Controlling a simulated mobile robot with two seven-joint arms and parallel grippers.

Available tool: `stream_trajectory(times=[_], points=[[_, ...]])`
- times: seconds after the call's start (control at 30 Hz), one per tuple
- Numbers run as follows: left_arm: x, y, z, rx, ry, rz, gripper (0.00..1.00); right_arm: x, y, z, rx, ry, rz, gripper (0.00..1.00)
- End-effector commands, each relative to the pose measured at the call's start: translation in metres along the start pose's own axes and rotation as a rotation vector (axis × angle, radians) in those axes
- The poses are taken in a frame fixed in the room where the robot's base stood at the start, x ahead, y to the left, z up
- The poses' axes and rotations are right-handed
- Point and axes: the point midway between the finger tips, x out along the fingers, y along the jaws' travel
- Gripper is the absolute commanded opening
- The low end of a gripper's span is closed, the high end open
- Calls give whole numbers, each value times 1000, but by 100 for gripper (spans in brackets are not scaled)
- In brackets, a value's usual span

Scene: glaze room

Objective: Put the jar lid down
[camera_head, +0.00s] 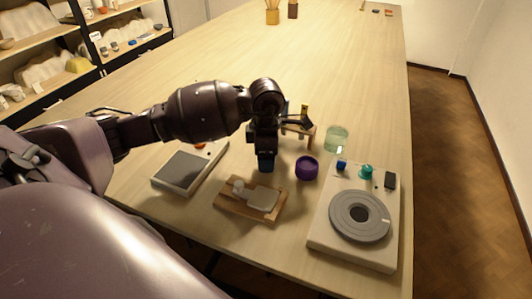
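My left gripper (266,160) points down over the near middle of the table, left of an open-looking purple round container (307,168). A small dark blue piece shows at its tip. I cannot tell whether this is a held lid or part of the fingers, nor whether the fingers are open or shut. I cannot clearly identify the jar lid. A pale green glass jar (336,139) stands behind the purple container. My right gripper is out of view.
A wooden board (225,206) with small pale items lies in front of the gripper. A grey-topped scale-like device (182,168) is to its left, a white unit with a grey disc (318,229) to its right. A small wooden stand (311,134) is partly hidden. The far table is mostly clear.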

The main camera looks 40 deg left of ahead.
Motion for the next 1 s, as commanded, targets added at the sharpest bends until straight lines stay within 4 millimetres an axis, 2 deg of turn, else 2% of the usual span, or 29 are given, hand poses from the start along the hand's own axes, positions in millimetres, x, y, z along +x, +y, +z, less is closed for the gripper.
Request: stream_trajectory(times=[0.17, 0.6, 0.8, 1.0], points=[[-20, 1, 0, -1, -1, 4, 78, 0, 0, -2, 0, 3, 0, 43], [-100, 0, 0, 0, -2, 3, 78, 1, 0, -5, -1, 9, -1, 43], [-118, 0, 0, 0, -1, 2, 78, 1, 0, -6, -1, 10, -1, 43], [-122, 0, 0, 0, -1, 1, 78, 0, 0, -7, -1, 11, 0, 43]])
